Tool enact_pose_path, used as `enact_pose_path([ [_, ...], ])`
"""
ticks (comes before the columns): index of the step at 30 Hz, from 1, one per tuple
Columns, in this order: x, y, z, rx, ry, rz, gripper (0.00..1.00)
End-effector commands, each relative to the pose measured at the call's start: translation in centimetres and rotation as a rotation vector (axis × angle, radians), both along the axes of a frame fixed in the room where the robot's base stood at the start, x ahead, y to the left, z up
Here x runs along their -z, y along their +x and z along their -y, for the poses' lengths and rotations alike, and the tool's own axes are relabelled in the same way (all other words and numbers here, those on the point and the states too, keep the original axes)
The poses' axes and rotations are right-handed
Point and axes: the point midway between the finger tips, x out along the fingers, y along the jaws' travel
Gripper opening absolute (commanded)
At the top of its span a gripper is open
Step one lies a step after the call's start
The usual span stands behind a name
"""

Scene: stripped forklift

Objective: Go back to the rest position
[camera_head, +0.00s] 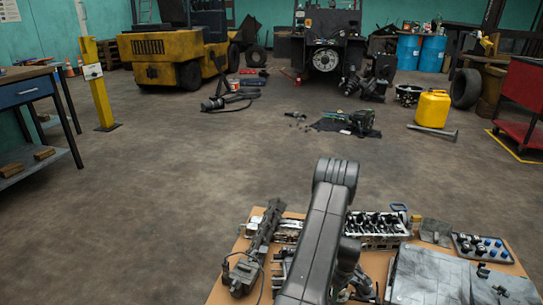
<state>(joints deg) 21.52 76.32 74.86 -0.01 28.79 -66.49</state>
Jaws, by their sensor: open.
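My arm rises from the bottom middle of the picture, bends at a high elbow and comes down behind its own thick dark link. My gripper (357,289) shows only in part, low beside that link and over the workbench (224,291). It is open, with nothing visible in its jaws. Its fingertips are small and dark against the parts behind, so their distance from the bench top is hard to tell. The link hides the middle of the bench.
The bench holds a long dark part with a cable (258,249), an engine block (376,228), a tray of round parts (482,248) and a grey panelled slab (445,278). Open floor lies beyond.

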Motion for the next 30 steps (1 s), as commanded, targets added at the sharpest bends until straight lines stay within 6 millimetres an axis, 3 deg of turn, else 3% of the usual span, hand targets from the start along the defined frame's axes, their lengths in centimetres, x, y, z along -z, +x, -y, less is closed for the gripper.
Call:
enact_pose_path([
  [19,-0.4,0.0,0.0,0.526,0.000,0.000,0.57],
  [30,-8.3,0.1,0.0,0.516,0.000,0.003,0.57],
])
